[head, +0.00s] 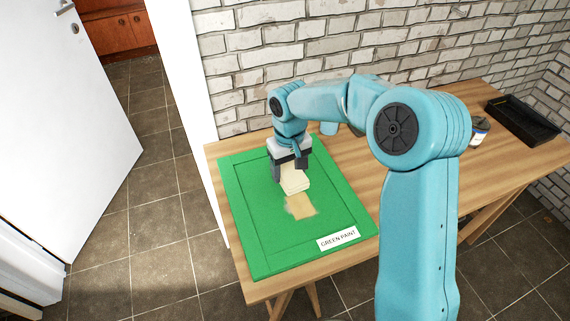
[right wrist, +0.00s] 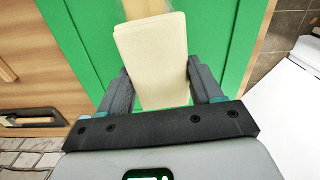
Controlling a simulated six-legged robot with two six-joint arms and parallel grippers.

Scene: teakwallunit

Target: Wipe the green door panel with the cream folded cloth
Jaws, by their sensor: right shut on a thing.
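The green door panel (head: 255,235) lies flat on the wooden table, with a recessed middle and a "GREEN PAINT" label (head: 338,239) near its front right corner. My right gripper (head: 291,172) is over the panel's middle, shut on the cream folded cloth (head: 295,184). In the right wrist view the cloth (right wrist: 152,58) sits between the two dark fingers and sticks out past them. A tan, blurry-edged patch (head: 301,207) shows on the panel just in front of the cloth. I cannot tell whether the cloth touches the panel. My left gripper is not in view.
The wooden table (head: 400,180) stands against a white brick wall (head: 400,45). A black tray (head: 523,120) and a small jar (head: 480,134) are at its right end. A light blue object (head: 329,128) is behind my arm. A white door (head: 65,110) stands at left.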

